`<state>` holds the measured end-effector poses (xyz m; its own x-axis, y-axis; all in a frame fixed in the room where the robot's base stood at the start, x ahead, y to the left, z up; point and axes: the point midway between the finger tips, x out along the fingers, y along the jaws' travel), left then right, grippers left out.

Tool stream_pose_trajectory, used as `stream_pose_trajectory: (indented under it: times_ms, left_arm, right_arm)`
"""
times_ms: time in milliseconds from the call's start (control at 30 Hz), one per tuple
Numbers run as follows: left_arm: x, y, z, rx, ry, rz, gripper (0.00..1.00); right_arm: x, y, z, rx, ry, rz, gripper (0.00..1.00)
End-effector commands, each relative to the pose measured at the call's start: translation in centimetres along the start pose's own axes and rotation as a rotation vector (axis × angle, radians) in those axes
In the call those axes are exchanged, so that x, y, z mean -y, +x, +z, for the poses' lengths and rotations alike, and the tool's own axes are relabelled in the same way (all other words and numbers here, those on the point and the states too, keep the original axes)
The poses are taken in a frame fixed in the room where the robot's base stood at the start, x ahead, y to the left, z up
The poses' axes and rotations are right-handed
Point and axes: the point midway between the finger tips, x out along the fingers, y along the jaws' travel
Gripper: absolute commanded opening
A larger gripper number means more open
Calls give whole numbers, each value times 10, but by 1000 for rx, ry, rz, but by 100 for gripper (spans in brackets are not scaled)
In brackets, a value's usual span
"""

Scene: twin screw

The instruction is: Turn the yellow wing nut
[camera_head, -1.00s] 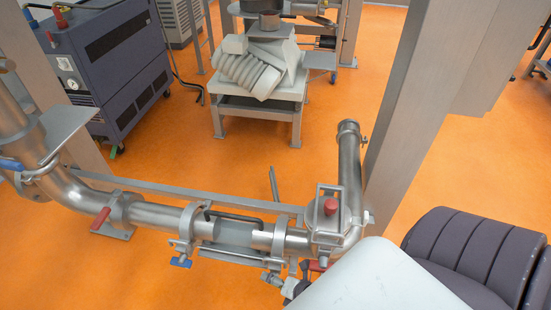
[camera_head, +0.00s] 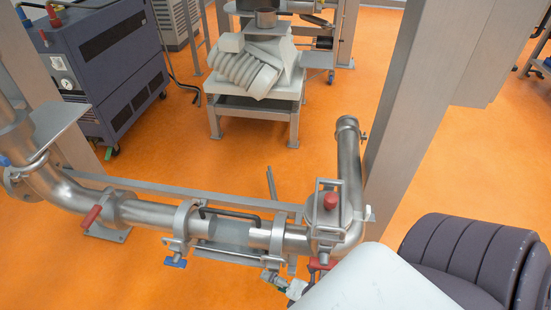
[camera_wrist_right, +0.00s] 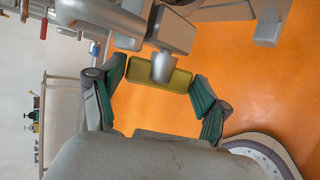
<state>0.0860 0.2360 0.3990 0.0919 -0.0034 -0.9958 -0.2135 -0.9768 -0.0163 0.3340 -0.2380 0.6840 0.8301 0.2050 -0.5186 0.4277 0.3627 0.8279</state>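My left gripper is not in view.
A steel pipe (camera_head: 150,213) runs across the front, with clamps, a red handle (camera_head: 92,216) and a blue handle (camera_head: 175,262). A red knob (camera_head: 330,201) tops the right fitting. A grey post (camera_head: 405,110) stands to the right.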

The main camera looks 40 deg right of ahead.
Motion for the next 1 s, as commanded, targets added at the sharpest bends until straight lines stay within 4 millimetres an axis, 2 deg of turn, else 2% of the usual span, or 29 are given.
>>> stream_pose_trajectory:
  times_ms: [33,100,667,767,933,1000]
  left_arm:
    - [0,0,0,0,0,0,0]
    - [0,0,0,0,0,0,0]
    - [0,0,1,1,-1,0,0]
    - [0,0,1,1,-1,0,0]
    - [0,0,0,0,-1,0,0]
    - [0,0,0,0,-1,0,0]
  right_arm:
    - [0,0,0,0,0,0,89]
    - [0,0,0,0,-1,0,96]
    - [0,-4,0,-1,-1,-1,96]
    - [1,-16,-1,-2,0,-2,96]
    - [2,-52,-1,-1,0,-4,96]
    - [12,-67,-4,1,5,-8,96]
